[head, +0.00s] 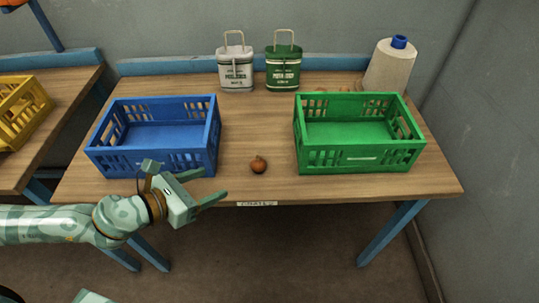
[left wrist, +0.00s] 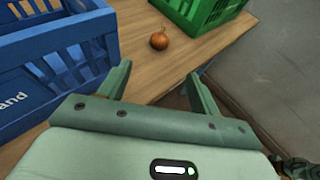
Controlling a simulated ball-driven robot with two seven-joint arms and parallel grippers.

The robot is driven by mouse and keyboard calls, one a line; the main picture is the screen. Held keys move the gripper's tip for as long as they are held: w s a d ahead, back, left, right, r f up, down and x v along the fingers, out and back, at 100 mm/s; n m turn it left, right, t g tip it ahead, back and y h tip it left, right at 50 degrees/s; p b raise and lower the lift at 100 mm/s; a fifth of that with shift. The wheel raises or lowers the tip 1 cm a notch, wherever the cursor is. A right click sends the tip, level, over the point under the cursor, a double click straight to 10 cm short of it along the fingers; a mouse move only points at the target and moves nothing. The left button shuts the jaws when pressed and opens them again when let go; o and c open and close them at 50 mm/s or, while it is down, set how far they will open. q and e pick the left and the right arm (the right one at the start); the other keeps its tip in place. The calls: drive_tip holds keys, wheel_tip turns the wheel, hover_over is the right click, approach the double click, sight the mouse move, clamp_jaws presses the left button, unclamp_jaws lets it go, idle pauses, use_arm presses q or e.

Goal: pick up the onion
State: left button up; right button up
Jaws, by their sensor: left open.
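The onion (head: 258,165) is small and brown and lies on the wooden table between the two crates, near the front edge. It also shows in the left wrist view (left wrist: 159,40), ahead of the fingers and apart from them. My left gripper (head: 215,186) is open and empty, to the left of the onion in the head view, by the front of the blue crate. In the left wrist view its two fingers (left wrist: 158,84) stand apart with bare table beyond them. My right gripper is not in view.
The blue crate (head: 158,161) stands left of the onion and the green crate (head: 360,158) right of it; both look empty.

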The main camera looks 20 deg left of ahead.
use_arm(q)
drive_tip(key=b, duration=0.2)
approach(253, 166)
drive_tip(key=x, duration=0.4)
drive_tip(key=shift+f, duration=0.1)
drive_tip(key=shift+w+d+f, duration=0.2)
drive_tip(key=shift+w+d, duration=0.1)
drive_tip(key=shift+w, duration=0.15)
drive_tip(key=b+x, duration=0.1)
drive_tip(key=x, duration=0.3)
drive_tip(key=shift+w+d+f, duration=0.15)
drive_tip(key=shift+w+d, duration=0.15)
drive_tip(key=shift+w, duration=0.15)
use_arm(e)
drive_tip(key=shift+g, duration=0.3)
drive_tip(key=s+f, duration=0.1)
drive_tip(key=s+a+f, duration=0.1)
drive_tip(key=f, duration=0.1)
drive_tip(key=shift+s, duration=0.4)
use_arm(q)
drive_tip(key=c, duration=1)
